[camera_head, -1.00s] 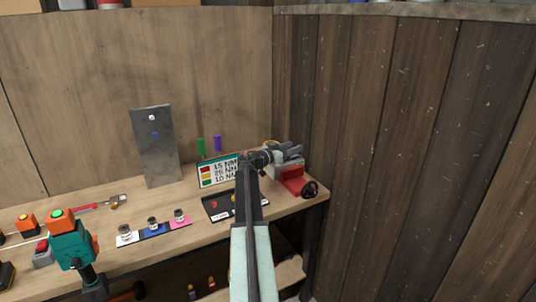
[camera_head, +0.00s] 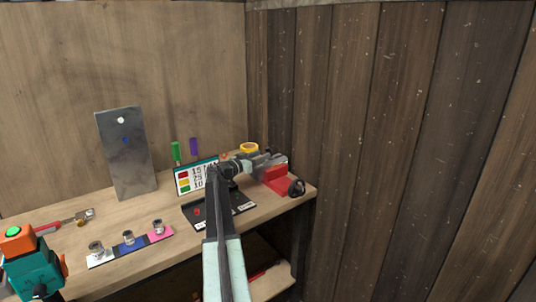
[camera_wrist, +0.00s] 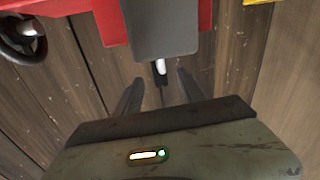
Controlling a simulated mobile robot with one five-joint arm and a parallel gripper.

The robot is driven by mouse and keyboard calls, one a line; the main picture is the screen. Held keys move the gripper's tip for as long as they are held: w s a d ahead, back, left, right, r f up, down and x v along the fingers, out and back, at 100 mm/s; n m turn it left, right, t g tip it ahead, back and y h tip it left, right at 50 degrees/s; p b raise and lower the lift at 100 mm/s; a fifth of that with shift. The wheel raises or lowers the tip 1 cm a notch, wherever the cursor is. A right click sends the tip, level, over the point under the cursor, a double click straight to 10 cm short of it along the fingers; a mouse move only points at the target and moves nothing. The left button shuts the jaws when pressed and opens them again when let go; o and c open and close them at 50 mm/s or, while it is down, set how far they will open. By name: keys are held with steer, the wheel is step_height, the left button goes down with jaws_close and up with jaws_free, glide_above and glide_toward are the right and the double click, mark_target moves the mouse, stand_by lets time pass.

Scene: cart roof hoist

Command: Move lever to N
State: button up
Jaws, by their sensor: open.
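My gripper (camera_wrist: 160,82) is open in the wrist view, its two dark fingers apart. A short pale rod (camera_wrist: 160,67), perhaps the lever, sticks out of a dark grey block (camera_wrist: 162,28) between the fingertips; I cannot tell whether they touch it. The block lies across a red body (camera_wrist: 115,20) with a black handwheel (camera_wrist: 22,38) to the left. In the head view the red body (camera_head: 276,180) and handwheel (camera_head: 297,187) stand at the bench's right end, with my gripper just above and beside them. No N mark is readable.
The wooden bench (camera_head: 150,258) holds a sign board (camera_head: 196,178), a black tray (camera_head: 203,216), a grey upright plate (camera_head: 126,155) and a yellow ring (camera_head: 249,147). A teal and orange tool (camera_head: 32,268) is at front left. The plank wall (camera_head: 390,150) rises on the right.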

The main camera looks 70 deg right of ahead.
mark_target(268, 151)
steer(key=x, duration=0.5)
steer(key=shift+s+d, duration=0.1)
steer(key=shift+d, duration=0.2)
jaws_close()
stand_by(1.0)
